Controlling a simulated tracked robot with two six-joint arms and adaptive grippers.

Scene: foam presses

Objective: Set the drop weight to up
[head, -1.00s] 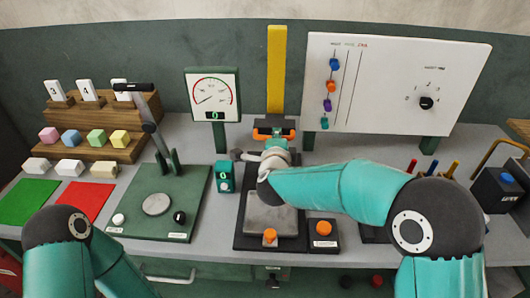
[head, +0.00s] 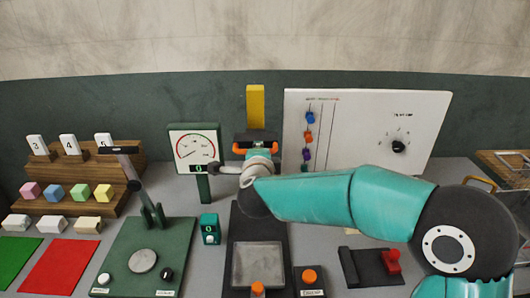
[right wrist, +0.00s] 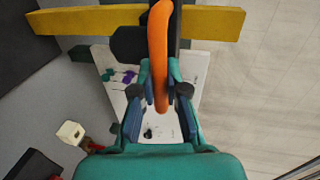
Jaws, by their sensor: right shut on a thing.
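The drop weight is a dark block (head: 257,136) on the yellow upright post (head: 255,101) in the head view, with an orange handle bar across its front. The handle (right wrist: 161,45) runs between my right gripper's fingers in the right wrist view. My right gripper (right wrist: 160,88) is shut on this handle; in the head view my wrist partly covers it. The weight sits high on the post, with a short length of post showing above it. Below is the dark press base with a grey plate (head: 257,264). My left gripper is out of view.
A gauge (head: 194,148) stands left of the post and a white panel with coloured sliders (head: 365,110) stands right. A green lever press (head: 143,250) is at left. A small green counter (head: 209,228) and an orange button (head: 309,276) flank the base.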

